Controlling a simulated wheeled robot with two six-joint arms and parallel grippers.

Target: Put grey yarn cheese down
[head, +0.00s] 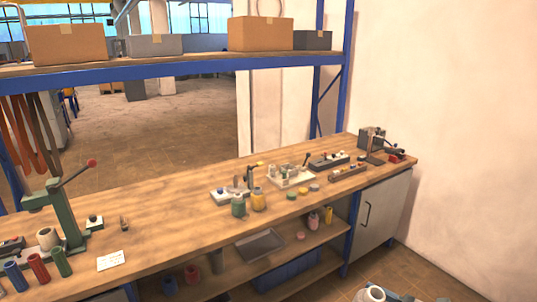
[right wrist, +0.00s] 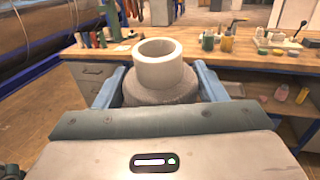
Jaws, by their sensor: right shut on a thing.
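The grey yarn cheese (right wrist: 160,88) is a squat grey ring of yarn with a pale tube standing up out of it. In the right wrist view my right gripper (right wrist: 160,90) is shut on it, one blue finger at each side. The tube looks upright. In the head view only the pale top of the cheese (head: 370,294) shows at the bottom edge, in front of the bench and apart from it. The wooden workbench (head: 165,205) lies beyond the held cheese in both views. My left gripper is not in view.
A green lever press (head: 62,215) and several coloured tubes stand at the bench's left. Jars, small trays and blocks crowd its middle and right. Bare wood lies between, around a white card (head: 110,260). A lower shelf (head: 215,280) and an overhead shelf (head: 150,72) hold things.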

